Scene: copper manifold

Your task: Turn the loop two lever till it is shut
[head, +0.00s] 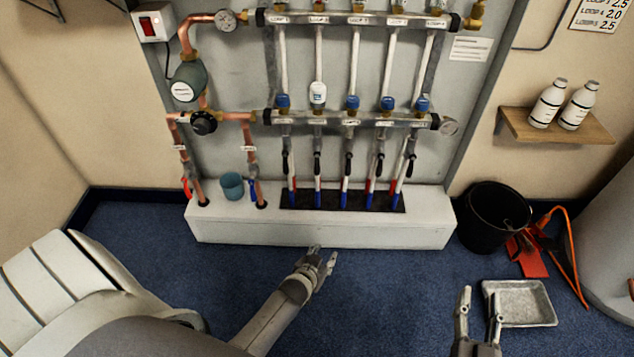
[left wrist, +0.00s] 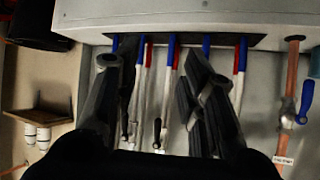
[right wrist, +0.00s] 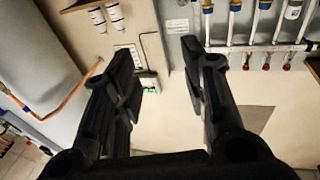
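The loop two lever (head: 317,164) is a black handle below the lower manifold bar, second from the left in a row of similar levers. It hangs down, roughly in line with its pipe. My left gripper (head: 324,254) is open and empty in front of the white plinth, below and apart from the lever. In the left wrist view its spread fingers (left wrist: 152,66) point at the red and blue pipe ends. Black levers show there between the fingers, but I cannot tell which is loop two's. My right gripper (head: 481,297) is open and empty at lower right; its fingers also show in the right wrist view (right wrist: 158,52).
The white plinth (head: 320,233) runs under the manifold. A teal cup (head: 232,186) stands on it at left. A black bucket (head: 487,222), a red dustpan-like thing (head: 528,258) and a grey tray (head: 520,303) are on the floor at right.

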